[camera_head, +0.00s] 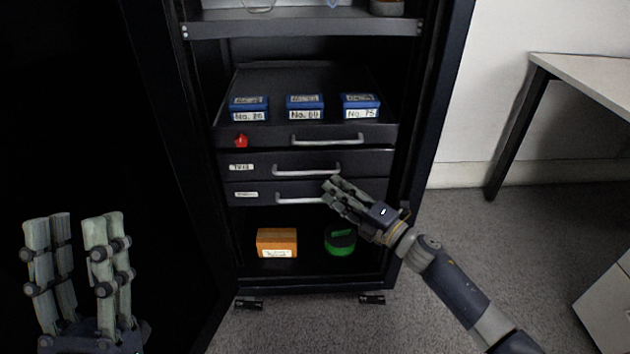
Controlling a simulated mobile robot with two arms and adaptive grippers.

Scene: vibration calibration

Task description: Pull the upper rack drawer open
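The rack's upper drawer (265,139) has a grey bar handle (328,140) and a red piece at the left of its front. Behind that front, a dark surface bears blue boxes; I cannot tell how far the drawer is out. Below are a middle drawer (255,166) and a lower drawer (258,192), each with a bar handle. My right gripper (331,191) is beside the right end of the lower handle (300,198), below the upper one. Its fingers look apart and empty; contact is unclear. My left gripper (75,220) is open and empty at the lower left, away from the rack.
Three blue boxes (304,107) stand behind the upper front. An orange box (277,242) and a green round item (340,241) lie on the rack floor. A shelf (300,22) crosses above. A white table (590,75) stands at right, with clear carpet between.

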